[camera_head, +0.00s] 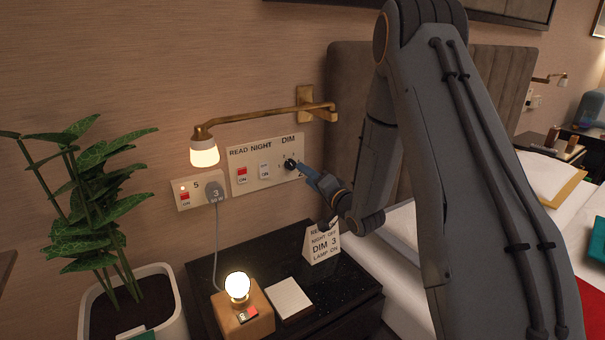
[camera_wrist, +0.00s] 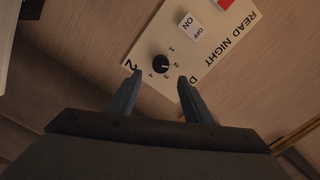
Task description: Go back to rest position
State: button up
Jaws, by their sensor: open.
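My gripper (camera_head: 308,172) is in front of the wall switch panel in the head view, close to the black dimmer knob (camera_head: 290,164). In the wrist view my gripper (camera_wrist: 157,85) has its two blue-grey fingers apart, with nothing between the tips. The dimmer knob (camera_wrist: 160,64) lies just beyond the fingertips there, on the cream panel (camera_wrist: 190,50) marked READ, NIGHT and DIM. Whether a finger touches the panel is hard to tell. My arm reaches in from the upper right in the head view.
The black nightstand (camera_head: 345,294) below carries a lit bulb lamp (camera_head: 238,287), a white pad (camera_head: 289,297) and a card sign (camera_head: 321,246). A potted plant (camera_head: 100,200) stands left; the bed (camera_head: 400,240) is right.

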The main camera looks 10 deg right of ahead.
jog(key=shift+s+d, duration=0.1)
jog(key=shift+s, duration=0.15)
jog(key=s+a+r+n+g+h+p, duration=0.1)
jog(key=s+g, duration=0.4)
jog(key=s, duration=0.8)
jog(key=s+a+r+n+g+h+p, duration=0.1)
jog(key=s+g, duration=0.5)
jog(key=s, duration=0.8)
jog(key=s+a+r+n+g+h+p, duration=0.1)
jog(key=s+n+g, duration=0.5)
jog(key=s, duration=0.8)
jog(key=r+h+p, duration=0.1)
jog(key=h+p, duration=0.1)
jog(key=p, duration=0.1)
jog(key=shift+s+r+h+p, duration=0.2)
jog(key=shift+r+h+p, duration=0.1)
jog(key=shift+r, duration=0.05)
